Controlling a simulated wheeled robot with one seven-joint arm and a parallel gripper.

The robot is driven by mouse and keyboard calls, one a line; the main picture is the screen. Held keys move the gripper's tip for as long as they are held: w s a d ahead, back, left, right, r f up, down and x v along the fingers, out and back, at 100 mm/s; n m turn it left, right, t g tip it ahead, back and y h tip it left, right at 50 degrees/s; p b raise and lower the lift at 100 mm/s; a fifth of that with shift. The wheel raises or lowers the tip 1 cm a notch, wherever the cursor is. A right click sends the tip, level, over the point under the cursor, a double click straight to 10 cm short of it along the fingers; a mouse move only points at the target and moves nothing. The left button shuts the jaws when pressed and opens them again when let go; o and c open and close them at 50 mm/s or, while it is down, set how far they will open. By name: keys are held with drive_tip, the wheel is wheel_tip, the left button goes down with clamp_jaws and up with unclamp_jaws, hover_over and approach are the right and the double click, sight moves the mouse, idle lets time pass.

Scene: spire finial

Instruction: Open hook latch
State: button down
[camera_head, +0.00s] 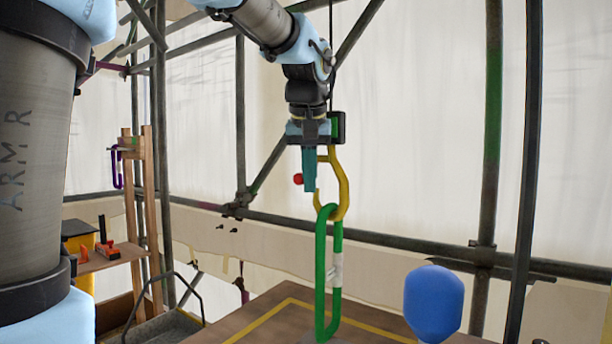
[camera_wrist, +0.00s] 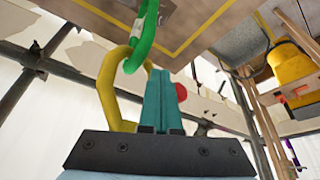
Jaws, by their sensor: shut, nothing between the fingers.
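A yellow hook (camera_head: 343,185) hangs in the middle of the head view, its curved lower end passing through a long green link (camera_head: 321,270). The hook also shows left of my fingers in the wrist view (camera_wrist: 112,100), with the green link (camera_wrist: 145,38) beyond it. A small red knob (camera_head: 298,179) is on the other side of my fingers from the hook's back; it shows in the wrist view too (camera_wrist: 181,92). My gripper (camera_head: 309,188) points down with teal fingers shut and empty, beside the hook's opening. The fingers cover the latch area; I cannot tell whether they touch it.
A blue rounded object (camera_head: 434,302) stands right of the green link, near a brown platform (camera_head: 255,322) with yellow lines. Dark scaffold poles (camera_head: 490,150) surround the space. A wooden shelf (camera_head: 112,257) with orange tools is at left, and a purple link (camera_head: 117,168) hangs above it.

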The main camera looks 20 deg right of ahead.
drive_tip(key=shift+w+a+r, duration=0.2)
drive_tip(key=shift+w+a, duration=0.3)
drive_tip(key=shift+w, duration=0.05)
idle(0.4)
drive_tip(key=shift+w+a+r+p, duration=0.1)
drive_tip(key=shift+w+a+p, duration=0.15)
drive_tip(key=shift+p, duration=0.2)
drive_tip(key=shift+w+a, duration=0.1)
drive_tip(key=shift+w, duration=0.15)
drive_tip(key=shift+a+r, duration=0.1)
drive_tip(key=shift+r, duration=0.15)
drive_tip(key=shift+w+a+r+p, duration=0.3)
drive_tip(key=shift+w+r+p, duration=0.2)
drive_tip(key=shift+p, duration=0.3)
drive_tip(key=shift+w+a+r, duration=0.15)
drive_tip(key=shift+r, duration=0.05)
drive_tip(key=shift+w+a+r+p, duration=0.3)
drive_tip(key=shift+w+r+p, duration=0.05)
drive_tip(key=shift+p, duration=0.2)
drive_tip(key=shift+w+a+r, duration=0.1)
drive_tip(key=shift+w, duration=0.05)
drive_tip(key=shift+s+d, duration=0.2)
drive_tip(key=shift+s, duration=0.05)
idle(0.3)
